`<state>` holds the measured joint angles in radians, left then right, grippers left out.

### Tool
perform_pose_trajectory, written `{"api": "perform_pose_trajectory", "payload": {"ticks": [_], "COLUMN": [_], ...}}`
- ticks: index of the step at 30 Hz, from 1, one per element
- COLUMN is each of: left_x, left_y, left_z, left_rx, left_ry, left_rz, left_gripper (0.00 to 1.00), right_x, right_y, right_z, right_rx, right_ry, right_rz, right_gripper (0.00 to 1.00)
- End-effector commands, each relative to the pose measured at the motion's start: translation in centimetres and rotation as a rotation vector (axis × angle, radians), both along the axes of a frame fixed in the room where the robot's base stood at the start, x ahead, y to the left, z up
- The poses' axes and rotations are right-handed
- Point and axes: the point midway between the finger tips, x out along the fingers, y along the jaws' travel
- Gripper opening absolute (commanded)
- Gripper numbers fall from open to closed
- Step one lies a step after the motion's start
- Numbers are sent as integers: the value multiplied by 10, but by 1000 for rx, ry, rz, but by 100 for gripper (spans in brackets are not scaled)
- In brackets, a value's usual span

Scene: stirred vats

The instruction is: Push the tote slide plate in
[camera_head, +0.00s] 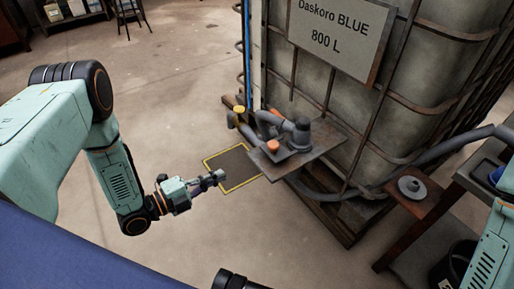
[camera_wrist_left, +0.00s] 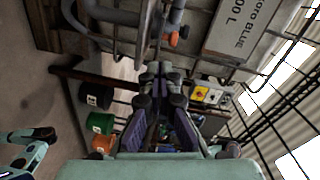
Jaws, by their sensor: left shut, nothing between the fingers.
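The tote (camera_head: 345,110) is a large caged tank with a "Daskoro BLUE 800 L" sign; its sign also shows in the left wrist view (camera_wrist_left: 240,32). A flat grey plate (camera_head: 322,146) juts out at the tote's lower front, with a dark pipe fitting and an orange part on it. I cannot tell for sure whether this is the slide plate. My left gripper (camera_head: 218,176) is shut and empty, left of the plate and apart from it. It also shows in the left wrist view (camera_wrist_left: 160,72). My right gripper is out of view.
A grey hose (camera_head: 445,151) runs right of the tote, above a small brown stand (camera_head: 415,204). Green (camera_wrist_left: 100,123) and orange (camera_wrist_left: 103,143) bins show in the wrist view.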

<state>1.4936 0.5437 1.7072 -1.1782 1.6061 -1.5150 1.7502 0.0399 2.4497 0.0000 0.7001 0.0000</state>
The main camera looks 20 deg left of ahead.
Motion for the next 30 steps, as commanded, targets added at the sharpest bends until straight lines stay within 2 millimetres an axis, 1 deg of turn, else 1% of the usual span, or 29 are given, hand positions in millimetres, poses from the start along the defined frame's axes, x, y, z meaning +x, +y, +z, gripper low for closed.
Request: {"api": "perform_pose_trajectory", "payload": {"ticks": [3,7,12,21,26,30], "left_x": [-2,-4,-5,-3,9,29], "left_y": [-5,-8,-8,-8,-16,-31], "left_z": [11,17,17,17,16,15], "left_rx": [53,100,133,134,133,133], "left_ry": [-106,-176,-203,-202,-204,-204], "left_rz": [-31,-38,-37,-37,-40,-41], "left_gripper": [0,0,0,0,0,0], "right_x": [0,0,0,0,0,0], "right_y": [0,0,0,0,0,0], "right_z": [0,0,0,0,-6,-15], "right_rx": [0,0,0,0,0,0], "right_ry": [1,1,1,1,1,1], "right_rz": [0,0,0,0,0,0], "right_gripper": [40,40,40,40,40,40]}}
